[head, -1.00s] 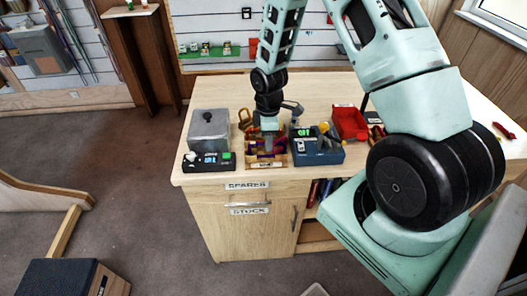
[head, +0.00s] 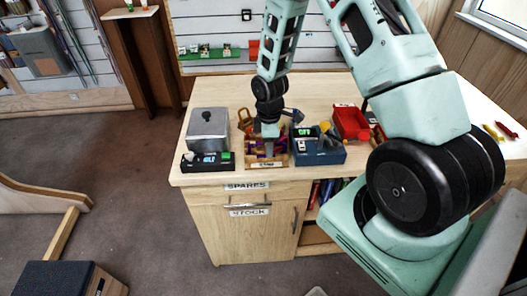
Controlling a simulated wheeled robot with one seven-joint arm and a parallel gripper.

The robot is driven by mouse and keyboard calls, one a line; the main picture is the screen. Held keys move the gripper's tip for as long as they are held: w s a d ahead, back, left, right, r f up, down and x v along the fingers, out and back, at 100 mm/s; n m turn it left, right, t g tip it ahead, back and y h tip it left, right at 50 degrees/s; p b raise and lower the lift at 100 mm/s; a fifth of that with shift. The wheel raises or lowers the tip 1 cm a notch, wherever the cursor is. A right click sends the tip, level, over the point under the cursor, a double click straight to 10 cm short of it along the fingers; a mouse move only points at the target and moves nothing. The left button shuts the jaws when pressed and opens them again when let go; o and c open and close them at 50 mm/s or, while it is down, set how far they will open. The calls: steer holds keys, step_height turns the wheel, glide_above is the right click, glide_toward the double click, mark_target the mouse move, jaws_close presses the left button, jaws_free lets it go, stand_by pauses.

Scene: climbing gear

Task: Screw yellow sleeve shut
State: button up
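A small wooden tray (head: 267,164) at the front edge of the bench holds several coloured carabiners, some purple and some orange-yellow. My gripper (head: 269,140) points down over this tray, its tips at or just above the carabiners. The gripper is too small and too covered to tell whether it is open or shut, or whether it touches anything. A yellow piece (head: 325,128) stands at the blue box with a green display (head: 318,155), right of the tray. I cannot make out which yellow part is a screw sleeve. A bronze-coloured carabiner shape (head: 244,117) shows behind the tray.
A red bin (head: 350,122) stands at the right. The back of the wooden bench (head: 320,88) is clear. My arm hides part of its right side.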

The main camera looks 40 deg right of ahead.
steer(key=shift+s+a, duration=0.7)
steer(key=shift+s, duration=0.3)
steer(key=shift+r, duration=0.15)
stand_by(0.4)
steer(key=shift+r+p, duration=1.05)
steer(key=shift+r, duration=0.2)
steer(key=shift+w+d, duration=0.75)
steer(key=shift+w, duration=0.35)
steer(key=shift+p, duration=0.3)
